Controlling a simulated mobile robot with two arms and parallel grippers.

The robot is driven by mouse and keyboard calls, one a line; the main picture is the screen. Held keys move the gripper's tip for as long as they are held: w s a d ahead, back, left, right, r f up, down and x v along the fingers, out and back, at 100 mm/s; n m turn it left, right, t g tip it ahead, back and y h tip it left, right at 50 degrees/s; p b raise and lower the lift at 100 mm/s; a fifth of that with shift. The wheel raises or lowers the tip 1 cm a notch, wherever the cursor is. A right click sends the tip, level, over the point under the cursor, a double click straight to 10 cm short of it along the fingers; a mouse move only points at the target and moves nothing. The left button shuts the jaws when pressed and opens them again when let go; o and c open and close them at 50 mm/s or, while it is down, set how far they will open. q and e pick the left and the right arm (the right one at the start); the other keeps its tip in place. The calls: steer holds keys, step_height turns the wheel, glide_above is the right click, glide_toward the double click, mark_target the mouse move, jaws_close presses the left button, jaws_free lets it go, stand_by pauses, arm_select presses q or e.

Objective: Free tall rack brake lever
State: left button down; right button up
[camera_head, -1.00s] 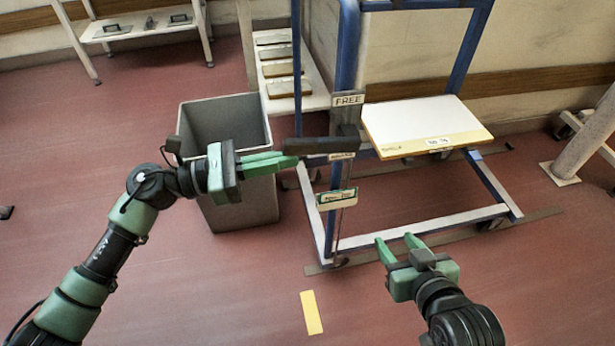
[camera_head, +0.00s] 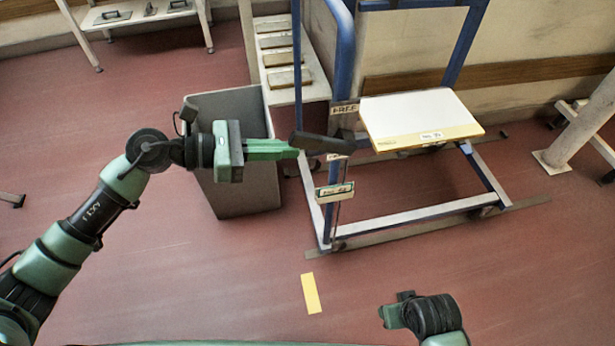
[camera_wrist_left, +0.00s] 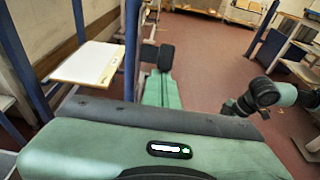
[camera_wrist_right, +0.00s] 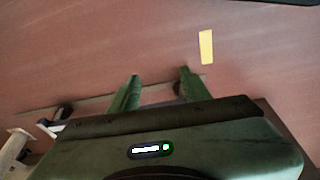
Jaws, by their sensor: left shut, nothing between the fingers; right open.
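The tall rack (camera_head: 343,60) has a blue frame. Its dark brake lever (camera_head: 318,144) sticks out to the left from the post, its outer end slightly raised, below a FREE plate (camera_head: 344,107). A green-edged sign (camera_head: 334,191) sits lower on the post. My left gripper (camera_head: 296,150) is shut, its tips at the lever's outer end; I cannot tell if they touch. The lever's dark end (camera_wrist_left: 166,57) also shows beyond the fingers in the left wrist view. My right gripper (camera_wrist_right: 159,84) is open and empty over the floor, away from the rack.
A grey bin (camera_head: 240,190) stands left of the rack, under my left forearm. A white-topped board (camera_head: 420,115) lies on the rack. A low shelf (camera_head: 275,90) with several plates stands behind. A yellow floor strip (camera_head: 311,293) lies on clear red floor in front.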

arm_select(q)
steer(key=shift+w+d+r+p, duration=0.1)
steer(key=shift+d+r+p, duration=0.15)
steer(key=shift+r+p, duration=0.85)
arm_select(e)
step_height(320, 180, down, 10)
steer(key=s, duration=0.2)
steer(key=shift+s+r+g, duration=0.2)
steer(key=shift+s+g, duration=0.1)
arm_select(q)
steer(key=shift+w+r, duration=0.1)
steer(key=shift+r, duration=0.05)
arm_select(e)
steer(key=shift+d, duration=0.1)
steer(key=shift+f, duration=0.1)
arm_select(q)
step_height(320, 180, down, 4)
steer(key=a+f+b, duration=0.1)
steer(key=a+b, duration=0.2)
steer(key=b, duration=0.1)
steer(key=r+v, duration=0.2)
steer(key=v, duration=0.7)
steer(key=shift+s, duration=0.5)
arm_select(e)
steer(key=w+a+v, duration=0.1)
steer(key=w+v, duration=0.2)
steer(key=v, duration=1.2)
steer(key=shift+w+a+r+t, duration=0.3)
steer(key=shift+w+r+t, duration=0.1)
steer(key=shift+w, duration=0.1)
